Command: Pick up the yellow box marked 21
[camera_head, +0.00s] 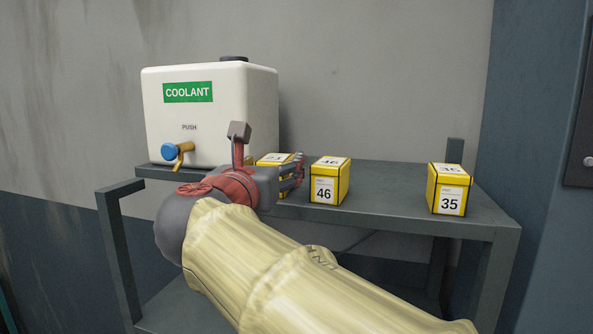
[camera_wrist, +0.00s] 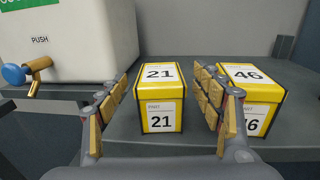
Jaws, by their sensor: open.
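The yellow box marked 21 (camera_wrist: 160,98) stands upright on the grey shelf, with white labels on its top and front. In the wrist view it lies between the two fingers of my gripper (camera_wrist: 163,115), which is open. A gap shows on the box's left, and the right finger is close to its right side. I cannot tell whether that finger touches it. In the head view my gripper (camera_head: 292,175) hides most of the box, and only part of its top (camera_head: 273,159) and a bit of its side show.
A yellow box marked 46 (camera_head: 330,181) stands just right of my gripper, close to the right finger. A box marked 35 (camera_head: 450,190) stands farther right. A white coolant tank (camera_head: 215,120) with a blue-knobbed tap stands at the left. The shelf (camera_head: 395,197) is bare between 46 and 35.

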